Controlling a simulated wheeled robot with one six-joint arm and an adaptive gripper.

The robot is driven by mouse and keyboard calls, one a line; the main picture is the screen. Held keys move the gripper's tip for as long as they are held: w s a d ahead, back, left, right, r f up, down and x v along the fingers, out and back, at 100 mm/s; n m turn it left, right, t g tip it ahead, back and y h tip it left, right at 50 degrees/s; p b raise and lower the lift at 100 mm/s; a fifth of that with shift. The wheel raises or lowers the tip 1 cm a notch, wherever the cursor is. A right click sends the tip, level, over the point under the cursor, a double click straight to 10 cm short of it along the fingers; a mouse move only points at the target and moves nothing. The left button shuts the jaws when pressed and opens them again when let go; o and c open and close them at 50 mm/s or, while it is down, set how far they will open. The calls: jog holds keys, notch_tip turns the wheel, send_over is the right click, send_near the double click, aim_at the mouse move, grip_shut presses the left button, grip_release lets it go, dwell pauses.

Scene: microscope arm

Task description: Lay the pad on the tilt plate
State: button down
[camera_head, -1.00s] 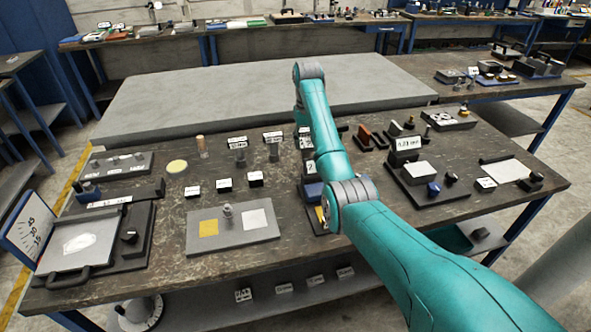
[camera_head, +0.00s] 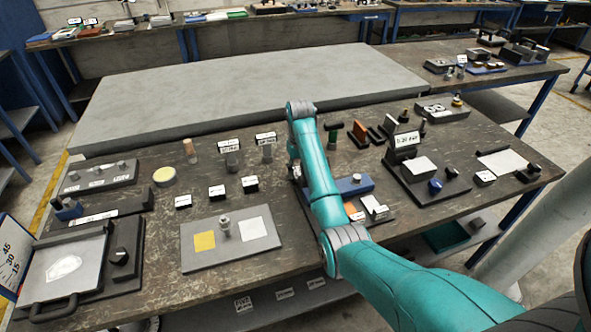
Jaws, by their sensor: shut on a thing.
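The tilt plate (camera_head: 38,277) is a grey framed plate with a dark front handle, at the left end of the bench. An irregular whitish patch (camera_head: 64,267) shows on it, and an angle scale (camera_head: 12,262) stands at its left. My gripper is hidden behind my teal forearm, whose far end is over the middle of the bench. No pad can be made out in it. A grey board (camera_head: 200,264) right of the tilt plate carries a yellow square (camera_head: 203,240), a white square (camera_head: 253,229) and a grey knobbed post (camera_head: 225,228). I cannot tell which piece is the pad.
A black block (camera_head: 123,255) stands right of the tilt plate. A yellow disc (camera_head: 164,176), small labelled blocks (camera_head: 217,192) and a blue block (camera_head: 355,184) stand around the middle. A display stand (camera_head: 404,146) is on the right. Bare bench lies around the grey board.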

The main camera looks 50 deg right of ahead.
jog(key=shift+f, duration=0.45)
jog(key=shift+f, duration=0.1)
jog(key=c, duration=0.6)
grip_release()
jog(key=shift+o, duration=0.2)
